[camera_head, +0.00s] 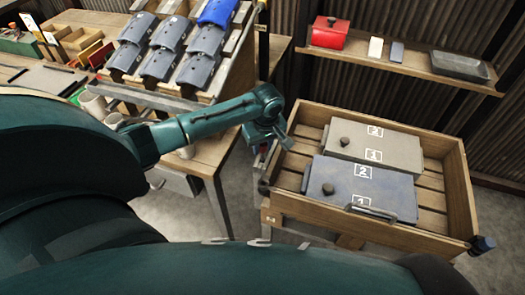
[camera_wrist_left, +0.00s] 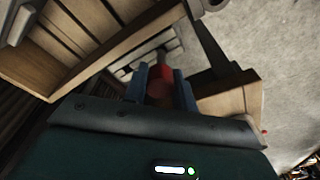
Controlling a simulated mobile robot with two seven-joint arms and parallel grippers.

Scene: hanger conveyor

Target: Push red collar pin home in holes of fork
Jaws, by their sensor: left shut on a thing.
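My left gripper (camera_head: 266,143) is beside the left edge of the wooden crate in the head view. In the left wrist view my left gripper (camera_wrist_left: 161,90) has its two blue fingers shut on the red collar pin (camera_wrist_left: 160,73). A grey end of the pin points away from the gripper, toward pale grey and wooden parts. I cannot make out the fork or its holes, or tell how far the pin is in them. My right gripper is not in view.
The wooden crate (camera_head: 455,185) holds a grey box (camera_head: 385,146) and a blue-grey box (camera_head: 385,190). A workbench (camera_head: 213,150) with mugs and a rack of blue-grey pieces stands on the left. A wall shelf (camera_head: 430,73) holds a red box (camera_head: 329,33). Concrete floor lies between bench and crate.

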